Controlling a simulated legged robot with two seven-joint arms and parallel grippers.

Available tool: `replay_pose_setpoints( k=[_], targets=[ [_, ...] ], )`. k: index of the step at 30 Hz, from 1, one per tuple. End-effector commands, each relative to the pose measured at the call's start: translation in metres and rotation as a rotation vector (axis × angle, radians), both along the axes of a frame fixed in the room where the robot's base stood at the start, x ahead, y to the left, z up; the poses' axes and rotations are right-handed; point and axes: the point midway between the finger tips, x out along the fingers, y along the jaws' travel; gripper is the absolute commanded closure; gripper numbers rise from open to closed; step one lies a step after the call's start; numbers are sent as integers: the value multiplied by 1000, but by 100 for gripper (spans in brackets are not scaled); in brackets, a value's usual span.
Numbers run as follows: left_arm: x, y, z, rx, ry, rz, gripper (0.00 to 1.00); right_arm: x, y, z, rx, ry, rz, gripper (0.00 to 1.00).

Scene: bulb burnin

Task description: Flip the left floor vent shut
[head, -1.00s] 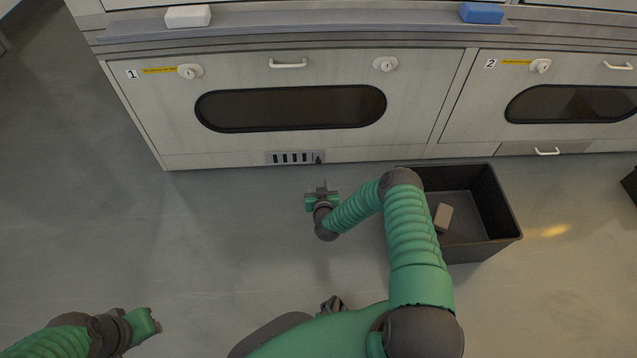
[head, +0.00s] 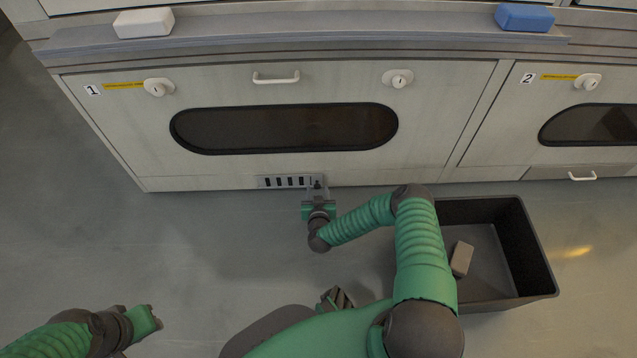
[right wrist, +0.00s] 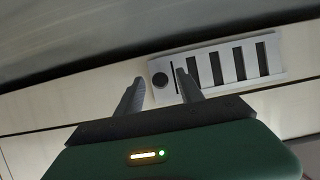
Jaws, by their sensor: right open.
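The left floor vent (head: 283,182) is a small light plate with several dark slots, low on the front of cabinet 1. It also shows in the right wrist view (right wrist: 220,66), its slots dark. A dark round knob (right wrist: 160,80) sits at one end of the plate, beside a thin dark slit. My right gripper (head: 317,190) is open and close to the knob end. In the right wrist view its two fingers (right wrist: 160,79) appear on either side of the knob; contact cannot be told. My left gripper (head: 154,316) is over the floor at lower left, away from the vent.
A dark open bin (head: 543,284) with a brownish block (head: 462,259) in it stands right of my right arm. A white block (head: 144,22) and a blue block (head: 525,17) lie on the ledge above. The floor left of my right gripper is clear.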

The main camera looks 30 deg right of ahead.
Motion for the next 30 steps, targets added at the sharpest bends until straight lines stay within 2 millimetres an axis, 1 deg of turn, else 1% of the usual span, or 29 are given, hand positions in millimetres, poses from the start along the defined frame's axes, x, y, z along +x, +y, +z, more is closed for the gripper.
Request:
replay_pose_setpoints(
  k=[9,19,20,30],
  targets=[
    [0,0,-1,0,0,0,69,0,1,-1,0,0,-1,55],
    [0,0,-1,0,0,0,69,0,0,-2,2,1,-2,99],
    [0,0,-1,0,0,0,69,0,0,-2,2,1,-2,100],
    [0,0,-2,0,0,0,69,-1,0,-2,2,1,-1,100]
  ],
)
